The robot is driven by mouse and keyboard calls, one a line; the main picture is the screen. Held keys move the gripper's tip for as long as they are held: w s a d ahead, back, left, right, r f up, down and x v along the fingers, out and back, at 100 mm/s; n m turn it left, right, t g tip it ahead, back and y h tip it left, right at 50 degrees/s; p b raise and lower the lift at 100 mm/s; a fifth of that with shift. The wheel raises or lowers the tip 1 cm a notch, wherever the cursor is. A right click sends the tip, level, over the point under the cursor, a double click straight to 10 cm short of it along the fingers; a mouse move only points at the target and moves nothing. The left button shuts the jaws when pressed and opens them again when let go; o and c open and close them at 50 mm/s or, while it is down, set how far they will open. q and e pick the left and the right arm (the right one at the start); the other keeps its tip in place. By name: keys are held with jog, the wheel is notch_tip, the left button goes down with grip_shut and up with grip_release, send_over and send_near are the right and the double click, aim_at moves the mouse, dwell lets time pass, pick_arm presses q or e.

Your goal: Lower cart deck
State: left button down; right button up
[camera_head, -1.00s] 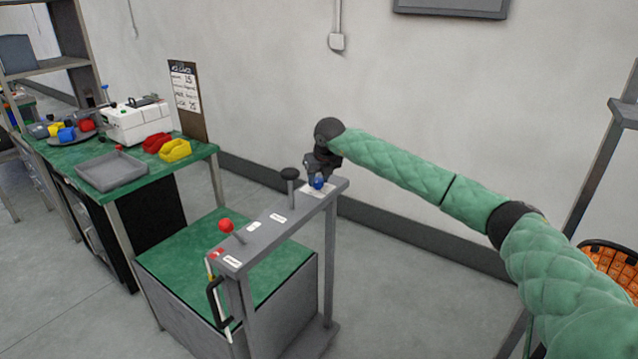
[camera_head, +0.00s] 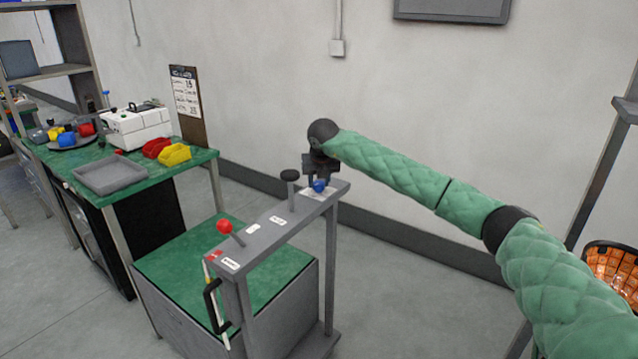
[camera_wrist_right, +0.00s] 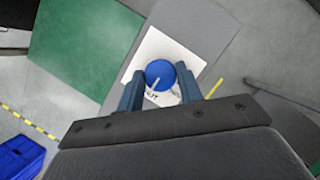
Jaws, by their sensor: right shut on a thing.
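The cart has a green deck (camera_head: 185,262) low between its grey sides, and it also shows in the right wrist view (camera_wrist_right: 75,50). A grey top bar (camera_head: 262,240) carries a red-knobbed lever (camera_head: 225,227), a black knob (camera_head: 290,176) and a blue knob (camera_head: 319,186). My right gripper (camera_head: 316,172) is at the far end of the bar. In the right wrist view its two fingers (camera_wrist_right: 160,88) stand on both sides of the blue knob (camera_wrist_right: 160,74), shut on it, over a white label plate (camera_wrist_right: 160,45). My left gripper is not in view.
A green-topped bench (camera_head: 130,190) stands left of the cart, with a grey tray (camera_head: 110,174), red and yellow bins (camera_head: 174,153) and a white machine (camera_head: 138,124). An orange basket (camera_head: 612,265) is at the right. Floor in front of the bench is clear.

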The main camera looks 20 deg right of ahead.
dwell(0.3)
jog(key=o, duration=1)
jog(key=shift+s+r, duration=0.25)
jog(key=shift+r, duration=0.3)
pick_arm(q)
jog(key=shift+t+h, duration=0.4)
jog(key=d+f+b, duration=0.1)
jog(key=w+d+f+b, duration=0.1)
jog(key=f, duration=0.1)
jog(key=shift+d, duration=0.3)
pick_arm(e)
jog(key=v, duration=0.6)
jog(key=shift+r, duration=0.3)
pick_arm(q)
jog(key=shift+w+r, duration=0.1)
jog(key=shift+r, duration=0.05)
pick_arm(e)
jog(key=shift+s+a, duration=0.1)
